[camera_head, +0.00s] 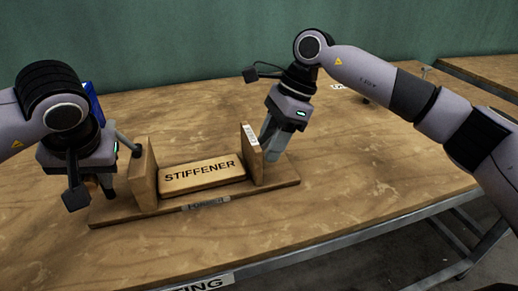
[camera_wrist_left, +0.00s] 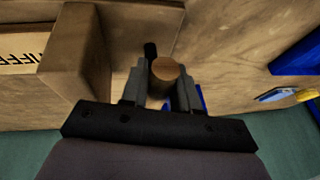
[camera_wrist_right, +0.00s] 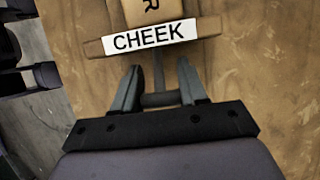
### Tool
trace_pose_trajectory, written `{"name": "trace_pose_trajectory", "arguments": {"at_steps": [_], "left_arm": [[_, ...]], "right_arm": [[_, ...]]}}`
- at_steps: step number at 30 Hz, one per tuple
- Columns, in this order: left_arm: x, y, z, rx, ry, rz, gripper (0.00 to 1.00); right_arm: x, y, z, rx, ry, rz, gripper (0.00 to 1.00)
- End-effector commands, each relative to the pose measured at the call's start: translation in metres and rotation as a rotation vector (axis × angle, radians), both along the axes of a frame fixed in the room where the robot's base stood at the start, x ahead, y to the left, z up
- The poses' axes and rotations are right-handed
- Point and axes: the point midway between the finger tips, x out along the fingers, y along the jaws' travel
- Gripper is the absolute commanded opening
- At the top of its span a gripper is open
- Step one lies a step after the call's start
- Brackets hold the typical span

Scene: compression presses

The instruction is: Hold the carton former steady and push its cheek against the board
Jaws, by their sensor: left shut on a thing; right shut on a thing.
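The wooden carton former (camera_head: 115,212) lies on the table with a fixed upright block (camera_head: 145,175) at its left end. The cheek (camera_head: 251,153), labelled CHEEK in the right wrist view (camera_wrist_right: 150,36), stands upright at its right end. The board marked STIFFENER (camera_head: 202,175) lies between them; whether it touches the cheek I cannot tell. My left gripper (camera_head: 106,184) is shut on a round wooden peg (camera_wrist_left: 166,70) outside the upright block. My right gripper (camera_head: 271,150) is outside the cheek, shut on a grey bar (camera_wrist_right: 160,99) behind it.
A blue object (camera_head: 94,103) stands behind my left gripper; it also shows in the left wrist view (camera_wrist_left: 298,55), near a small yellow thing (camera_wrist_left: 305,95). The table's front edge is close to the former.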

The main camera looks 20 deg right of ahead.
Motion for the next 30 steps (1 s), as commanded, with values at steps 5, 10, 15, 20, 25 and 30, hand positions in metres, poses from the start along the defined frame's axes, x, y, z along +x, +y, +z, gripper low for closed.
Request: {"name": "trace_pose_trajectory", "arguments": {"at_steps": [5,10,15,20,25,30], "left_arm": [[0.0,-0.002,0.0,-0.003,-0.001,-0.005,0.0],[-0.001,-0.002,0.0,-0.004,-0.001,-0.005,0.0],[-0.001,-0.002,0.0,-0.004,-0.001,-0.006,0.0],[0.0,-0.002,0.0,-0.003,0.0,-0.005,0.0],[0.0,-0.002,0.0,-0.003,0.0,-0.004,0.0],[0.0,-0.001,0.0,-0.002,0.0,-0.003,0.0]], "right_arm": [[-0.001,0.009,0.001,0.006,-0.002,0.007,0.06],[-0.001,0.014,0.001,0.006,-0.003,0.006,0.06],[-0.001,0.014,0.001,0.005,-0.002,0.006,0.72],[0.0,0.013,0.001,0.003,-0.002,0.004,0.72],[0.0,0.011,0.005,0.003,-0.002,0.002,0.72],[0.001,0.001,0.028,0.003,-0.006,0.002,0.72]]}}
